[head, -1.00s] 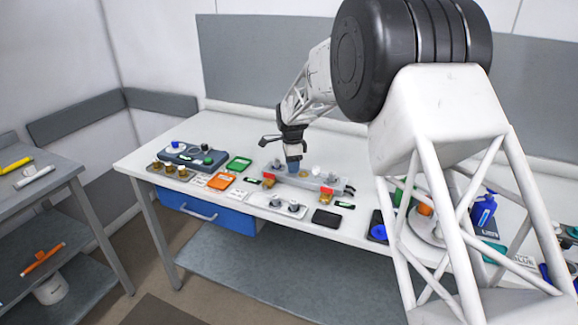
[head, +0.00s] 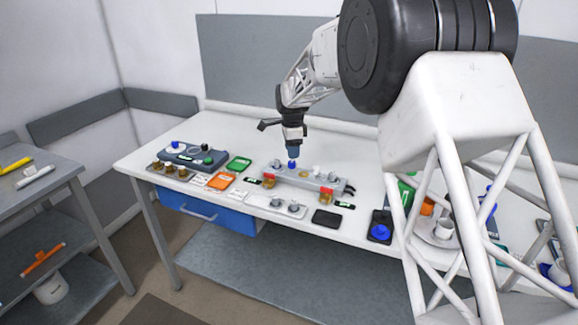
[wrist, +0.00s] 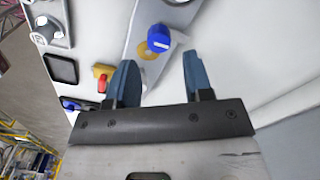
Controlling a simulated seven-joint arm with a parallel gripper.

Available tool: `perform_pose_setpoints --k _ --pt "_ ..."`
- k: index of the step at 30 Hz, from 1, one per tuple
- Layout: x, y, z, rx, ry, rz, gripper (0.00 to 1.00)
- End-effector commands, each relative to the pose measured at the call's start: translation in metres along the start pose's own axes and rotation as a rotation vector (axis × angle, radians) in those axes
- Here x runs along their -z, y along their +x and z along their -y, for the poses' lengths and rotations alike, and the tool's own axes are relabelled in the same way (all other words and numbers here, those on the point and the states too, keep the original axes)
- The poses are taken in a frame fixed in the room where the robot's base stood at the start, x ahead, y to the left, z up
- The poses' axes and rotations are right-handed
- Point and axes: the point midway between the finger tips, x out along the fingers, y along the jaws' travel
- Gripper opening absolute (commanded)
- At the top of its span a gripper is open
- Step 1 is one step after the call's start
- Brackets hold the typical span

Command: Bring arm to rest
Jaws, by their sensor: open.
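My gripper (head: 292,149) hangs over the grey device on the white table, its fingers pointing down. In the wrist view my gripper (wrist: 157,82) has its two blue fingers spread wide with nothing between the tips. A blue knob (head: 292,164) stands on the grey device (head: 312,183) just below the fingertips; it also shows in the wrist view (wrist: 159,38), beyond the fingers and apart from them.
A dark control box (head: 190,158) and green (head: 239,163) and orange (head: 221,181) trays lie to the left. A black pad (head: 326,218) lies in front. A black plate with a blue disc (head: 380,232) stands right, beside my base frame. The air above the table's left half is free.

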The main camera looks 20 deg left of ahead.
Motion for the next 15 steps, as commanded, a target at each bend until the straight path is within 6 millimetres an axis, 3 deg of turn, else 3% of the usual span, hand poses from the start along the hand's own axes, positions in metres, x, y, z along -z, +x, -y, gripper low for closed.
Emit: perform_pose_setpoints --k 15 --pt "0.0048 -0.0036 -0.0039 0.001 -0.006 0.000 0.47"
